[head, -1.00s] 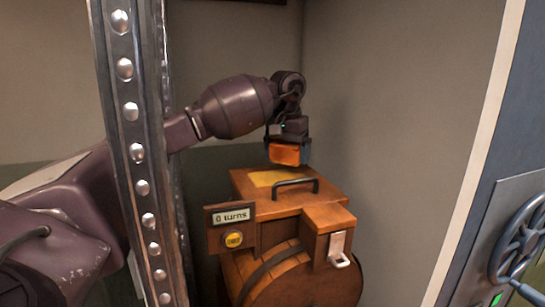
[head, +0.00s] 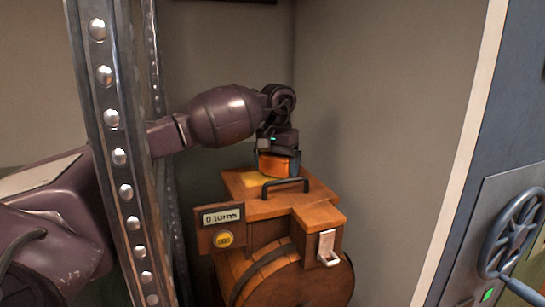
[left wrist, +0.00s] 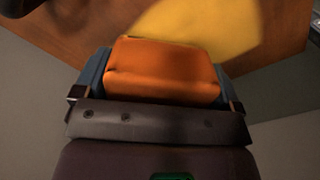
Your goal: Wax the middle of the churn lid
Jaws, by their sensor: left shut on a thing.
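The wooden churn stands in the corner, and its flat lid (head: 300,203) has a dark handle (head: 286,186) across it. A yellow patch (head: 257,181) lies on the lid behind the handle; it also shows in the left wrist view (left wrist: 210,25). My left gripper (head: 278,158) is shut on an orange block (head: 277,167), low over the lid's back part. In the left wrist view the orange block (left wrist: 163,70) sits between the fingers, before the yellow patch. I cannot tell whether the block touches the lid. My right gripper is not in view.
A riveted metal post (head: 120,157) stands in front of my left arm. The churn bears a sign reading "0 turns" (head: 222,216) with a yellow button (head: 223,239), and a metal latch (head: 327,246). A blue cabinet with a handwheel (head: 515,230) stands at the right.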

